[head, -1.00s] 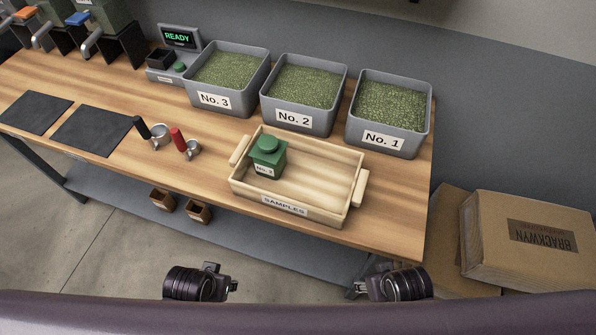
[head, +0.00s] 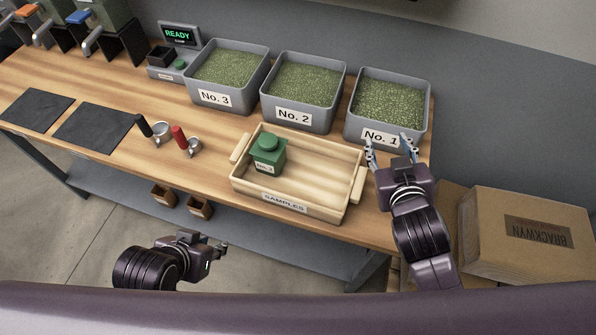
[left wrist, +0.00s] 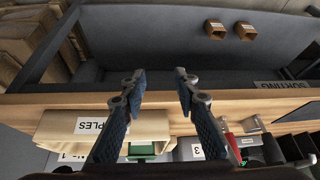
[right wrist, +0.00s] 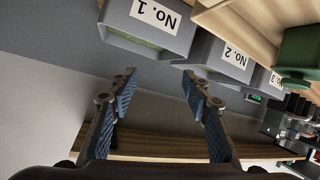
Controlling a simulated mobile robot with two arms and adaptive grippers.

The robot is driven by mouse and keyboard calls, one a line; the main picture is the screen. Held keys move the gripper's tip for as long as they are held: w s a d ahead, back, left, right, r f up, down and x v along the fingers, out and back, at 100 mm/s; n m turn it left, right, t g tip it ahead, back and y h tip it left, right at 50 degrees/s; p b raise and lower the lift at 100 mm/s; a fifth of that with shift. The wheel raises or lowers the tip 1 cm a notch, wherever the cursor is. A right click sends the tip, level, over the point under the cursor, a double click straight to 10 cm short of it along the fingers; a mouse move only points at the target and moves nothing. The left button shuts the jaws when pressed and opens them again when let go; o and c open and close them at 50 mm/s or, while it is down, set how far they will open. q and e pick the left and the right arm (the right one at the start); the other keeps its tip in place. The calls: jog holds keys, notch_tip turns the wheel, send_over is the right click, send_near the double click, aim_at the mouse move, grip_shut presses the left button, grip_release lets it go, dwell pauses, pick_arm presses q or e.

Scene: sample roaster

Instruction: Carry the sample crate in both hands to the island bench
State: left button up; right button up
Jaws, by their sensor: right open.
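The pale wooden sample crate (head: 322,208) sits on the workbench with a bar handle at each end. A green canister (head: 266,156) stands inside it, toward the left. My right gripper (head: 389,147) is open and empty just right of the crate's right handle (head: 358,185), apart from it as far as I can tell. My left gripper (head: 222,244) is low in front of the bench, off the crate. In the left wrist view its fingers (left wrist: 160,78) are apart and empty, with the crate (left wrist: 148,124) partly behind them.
Grey bins No. 3 (head: 215,98), No. 2 (head: 294,116) and No. 1 (head: 380,135) stand behind the crate; No. 1 is close to my right gripper. Two portafilter-like scoops (head: 185,143) lie left of the crate. Cardboard boxes (head: 525,235) stand right of the bench.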

jog(key=w+a+r+n+t+y, duration=0.25)
jog(key=a+r+n+y, duration=0.25)
jog(key=a+r, duration=0.45)
jog(key=w+a+r+n+t+y, duration=0.2)
jog(key=a+r+n+t+y, duration=0.3)
jog(key=r, duration=0.7)
jog(key=s+a+f+n+g+y, duration=0.1)
jog(key=s+a+n+g+y, duration=0.4)
jog(key=a+n+g, duration=0.35)
jog(key=s+a+f+n+g+y, duration=0.2)
jog(key=s+a+n+g+y, duration=0.35)
jog(key=a+n+g, duration=0.3)
pick_arm(q)
jog(key=w+r+m+t+h, duration=0.1)
jog(key=w+r+t+h, duration=0.2)
jog(key=w, duration=1)
notch_tip(320, 180, up, 3)
jog(key=t, duration=0.4)
jog(key=shift+w+h, duration=0.15)
jog(key=shift+h, duration=0.25)
pick_arm(e)
jog(key=n+g+h, duration=0.3)
jog(key=g+h, duration=0.1)
jog(key=h, duration=1.6)
send_over(359, 179)
jog(key=shift+y, duration=0.25)
notch_tip(359, 179, down, 25)
jog(key=shift+r, duration=0.15)
